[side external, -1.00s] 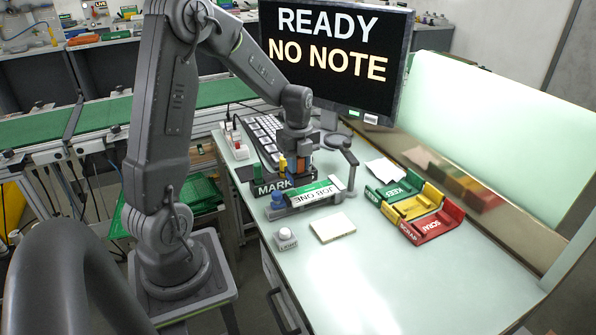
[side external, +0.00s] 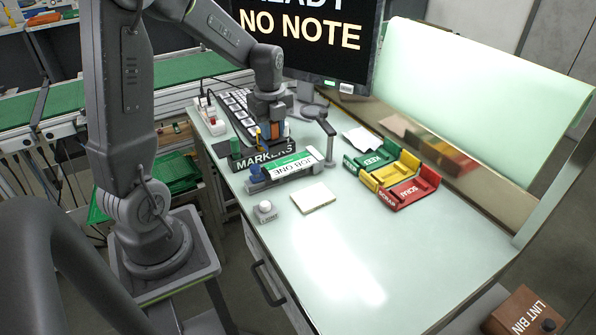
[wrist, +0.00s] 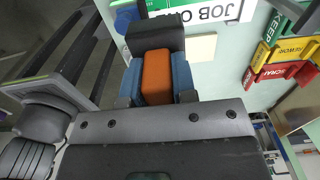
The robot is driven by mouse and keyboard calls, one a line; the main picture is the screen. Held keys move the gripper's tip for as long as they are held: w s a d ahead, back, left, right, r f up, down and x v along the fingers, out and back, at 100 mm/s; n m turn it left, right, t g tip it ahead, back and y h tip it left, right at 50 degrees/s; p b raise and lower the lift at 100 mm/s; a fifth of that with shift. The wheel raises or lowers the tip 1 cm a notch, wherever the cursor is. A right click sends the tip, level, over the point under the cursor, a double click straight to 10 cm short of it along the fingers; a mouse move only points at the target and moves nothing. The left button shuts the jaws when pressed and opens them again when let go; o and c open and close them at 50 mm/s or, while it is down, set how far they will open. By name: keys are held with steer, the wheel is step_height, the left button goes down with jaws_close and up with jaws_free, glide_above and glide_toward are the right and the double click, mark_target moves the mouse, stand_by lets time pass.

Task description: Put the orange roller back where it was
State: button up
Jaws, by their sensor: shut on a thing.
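The orange roller (wrist: 157,77) shows in the wrist view as an orange block between the blue pads of my gripper (wrist: 158,82). My gripper is shut on it. In the side view my gripper (side external: 271,132) points down behind the dark MARKERS holder (side external: 263,160), with a bit of orange (side external: 278,131) at its fingers. The roller's far end is hidden by a dark block in the wrist view. I cannot tell whether the roller touches the holder.
The JOB ONE stand (side external: 262,186) is in front of the holder, with a grey post at its right. A pale pad (side external: 313,198) and a white button (side external: 265,207) lie nearer. KEEP (side external: 355,163), yellow and SCRAP trays are right. The front desk is clear.

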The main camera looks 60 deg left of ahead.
steer(key=shift+s+d+r, duration=0.2)
steer(key=shift+s+d, duration=0.4)
steer(key=shift+d, duration=0.25)
steer(key=shift+w+d+f, duration=1.15)
steer(key=shift+d+f, duration=0.35)
steer(key=shift+f, duration=0.3)
steer(key=shift+w+d+f, duration=1.1)
steer(key=shift+d+f, duration=0.4)
steer(key=shift+f, duration=0.35)
steer(key=shift+w+d+f, duration=1.15)
steer(key=shift+d+f, duration=0.35)
steer(key=shift+f, duration=0.3)
steer(key=shift+f, duration=0.15)
steer(key=o, duration=0.8)
steer(key=shift+o, duration=0.2)
